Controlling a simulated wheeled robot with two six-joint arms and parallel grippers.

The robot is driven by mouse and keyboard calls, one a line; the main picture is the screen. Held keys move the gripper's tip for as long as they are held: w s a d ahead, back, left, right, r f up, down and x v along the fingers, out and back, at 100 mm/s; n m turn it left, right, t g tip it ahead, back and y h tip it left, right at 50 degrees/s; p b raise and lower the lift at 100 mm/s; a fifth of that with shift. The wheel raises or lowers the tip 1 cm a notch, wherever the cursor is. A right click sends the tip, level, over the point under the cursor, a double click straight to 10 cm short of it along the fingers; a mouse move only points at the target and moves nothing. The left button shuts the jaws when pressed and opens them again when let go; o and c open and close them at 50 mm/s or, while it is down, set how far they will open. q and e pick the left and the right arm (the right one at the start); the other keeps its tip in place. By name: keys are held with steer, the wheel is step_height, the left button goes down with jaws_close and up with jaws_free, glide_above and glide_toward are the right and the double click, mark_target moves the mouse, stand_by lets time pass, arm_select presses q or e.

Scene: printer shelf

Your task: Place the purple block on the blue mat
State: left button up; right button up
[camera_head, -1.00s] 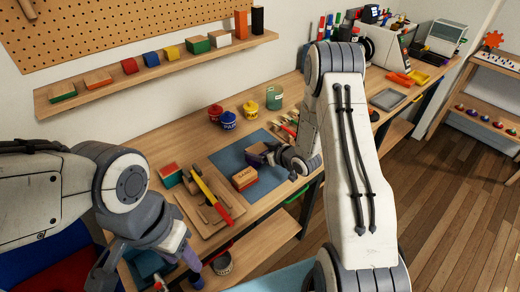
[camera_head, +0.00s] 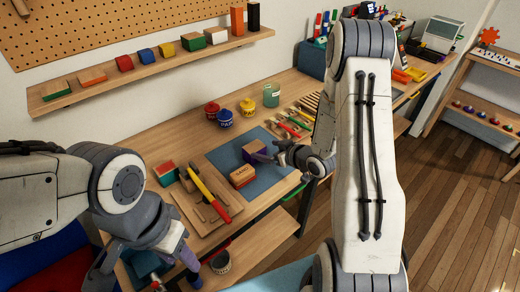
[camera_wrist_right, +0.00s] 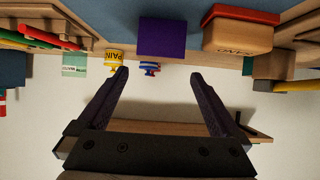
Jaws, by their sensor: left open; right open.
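The purple block (camera_head: 255,149), with a wood-coloured top, stands on the blue mat (camera_head: 267,183) in the head view. It sits behind the red-and-wood sanding block (camera_head: 242,176), which is also on the mat. My right gripper (camera_head: 270,151) is open and empty, just right of the purple block. In the right wrist view the purple block (camera_wrist_right: 161,37) lies beyond the open fingertips (camera_wrist_right: 162,80), not between them. My left gripper (camera_head: 145,281) is open at the lower left, away from the mat, its fingers partly out of sight.
A wooden tray (camera_head: 190,214) with a hammer lies left of the mat. Red, blue and yellow paint pots (camera_head: 225,117) and a green jar (camera_head: 271,95) stand behind it. Several tools (camera_head: 290,125) lie to the right. A wall shelf (camera_head: 160,68) holds several blocks.

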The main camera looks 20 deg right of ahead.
steer(key=v, duration=0.5)
steer(key=s+a+r+n+g+h, duration=0.1)
steer(key=s+a+r+g+h, duration=0.15)
steer(key=a, duration=0.35)
steer(key=s+a+r+n+g+h, duration=0.1)
steer(key=s+a+r+g, duration=0.2)
steer(key=a, duration=0.3)
steer(key=s+a+r+g, duration=0.1)
steer(key=s+a+g, duration=0.1)
steer(key=s, duration=0.5)
steer(key=s+a+r+n+g, duration=0.1)
steer(key=s+a+r+g, duration=0.1)
steer(key=s+a, duration=0.2)
steer(key=s+a+r+g, duration=0.2)
steer(key=s+a, duration=0.1)
steer(key=s, duration=0.8)
steer(key=shift+r, duration=0.25)
